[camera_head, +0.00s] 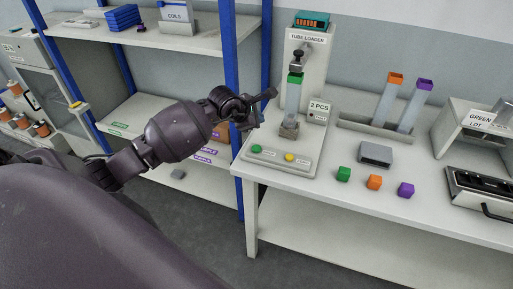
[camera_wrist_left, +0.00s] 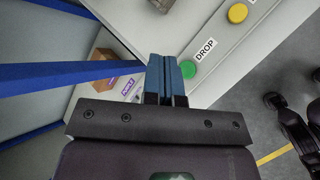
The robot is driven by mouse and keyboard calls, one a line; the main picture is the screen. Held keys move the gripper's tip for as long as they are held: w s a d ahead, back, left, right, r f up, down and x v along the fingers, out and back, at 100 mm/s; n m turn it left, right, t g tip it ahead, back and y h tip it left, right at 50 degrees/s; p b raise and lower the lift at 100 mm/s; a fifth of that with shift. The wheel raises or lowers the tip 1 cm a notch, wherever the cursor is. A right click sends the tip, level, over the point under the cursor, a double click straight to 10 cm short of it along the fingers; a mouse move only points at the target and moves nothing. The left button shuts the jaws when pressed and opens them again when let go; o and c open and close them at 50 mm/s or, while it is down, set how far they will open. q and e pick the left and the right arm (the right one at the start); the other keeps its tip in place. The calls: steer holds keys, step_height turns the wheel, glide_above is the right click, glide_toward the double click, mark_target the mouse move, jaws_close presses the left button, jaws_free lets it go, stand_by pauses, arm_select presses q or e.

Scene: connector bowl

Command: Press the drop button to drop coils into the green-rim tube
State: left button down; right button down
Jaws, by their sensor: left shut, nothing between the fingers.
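The tube loader (camera_head: 304,52) stands on the white bench, with the green-rim tube (camera_head: 293,92) upright under its nozzle. On its base are a green button (camera_head: 256,148) and a yellow button (camera_head: 290,157). In the left wrist view the green button (camera_wrist_left: 188,70) sits beside the label DROP; the yellow button (camera_wrist_left: 238,13) is farther up. My left gripper (camera_head: 268,95) is shut and empty. In the head view it appears above the base, left of the tube. My right gripper is not in view.
A holder (camera_head: 350,122) carries an orange-rim tube (camera_head: 388,100) and a purple-rim tube (camera_head: 414,106). Green (camera_head: 343,174), orange (camera_head: 374,182) and purple (camera_head: 405,190) caps lie along the bench front. Blue-post shelves (camera_head: 231,90) stand left of the bench.

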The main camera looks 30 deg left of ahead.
arm_select(q)
steer(key=b, duration=0.5)
glide_above(257, 149)
step_height(257, 149, down, 8)
steer(key=shift+w+r, duration=0.15)
steer(key=shift+a+f, duration=0.1)
steer(key=shift+f, duration=0.5)
steer(key=shift+r, duration=0.1)
stand_by(0.4)
stand_by(0.7)
steer(key=shift+f, duration=0.2)
